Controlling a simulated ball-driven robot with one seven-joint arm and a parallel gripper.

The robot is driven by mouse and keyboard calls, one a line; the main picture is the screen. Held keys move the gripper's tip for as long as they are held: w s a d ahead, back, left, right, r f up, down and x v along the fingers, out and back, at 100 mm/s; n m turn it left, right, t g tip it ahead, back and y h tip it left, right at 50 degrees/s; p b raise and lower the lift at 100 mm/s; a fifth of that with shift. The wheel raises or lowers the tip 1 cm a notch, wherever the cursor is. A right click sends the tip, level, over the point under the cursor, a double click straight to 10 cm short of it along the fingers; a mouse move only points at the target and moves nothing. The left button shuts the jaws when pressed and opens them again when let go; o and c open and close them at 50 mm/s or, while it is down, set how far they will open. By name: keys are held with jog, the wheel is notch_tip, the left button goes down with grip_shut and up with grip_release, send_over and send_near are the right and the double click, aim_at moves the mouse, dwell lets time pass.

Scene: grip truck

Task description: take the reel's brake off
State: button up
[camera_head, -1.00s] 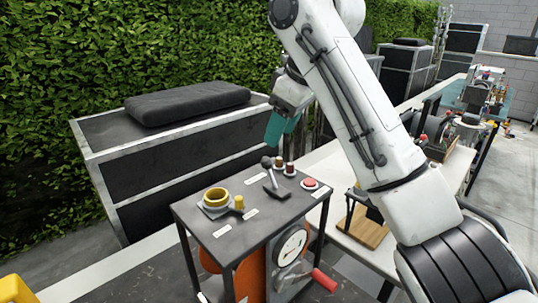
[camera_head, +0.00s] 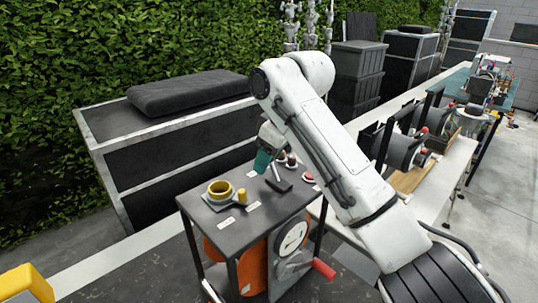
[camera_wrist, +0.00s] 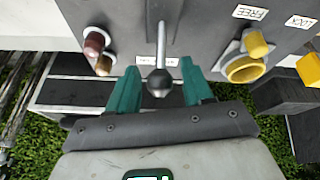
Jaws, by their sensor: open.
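A grey-topped control stand (camera_head: 215,222) holds a lever with a dark ball end (camera_wrist: 158,82). A yellow ring (camera_head: 219,189) with a yellow knob (camera_head: 242,195) beside it stands on the same top. In the wrist view, the yellow knob (camera_wrist: 257,43) is near labels reading FREE (camera_wrist: 250,12) and LOCK (camera_wrist: 298,20). My gripper (camera_head: 262,163) is open over the lever; in the wrist view its teal fingers (camera_wrist: 160,90) stand either side of the ball, with gaps. An orange drum (camera_head: 252,262) sits below the top.
Small red-brown knobs (camera_wrist: 96,42) and a red button (camera_head: 308,177) are near the lever. A gauge (camera_head: 292,238) and red crank handle (camera_head: 323,269) are on the stand's front. A dark case with a cushion (camera_head: 190,92) stands behind; a pale bench (camera_head: 440,190) runs right.

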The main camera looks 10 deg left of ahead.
jog(key=shift+c, duration=0.3)
grip_shut()
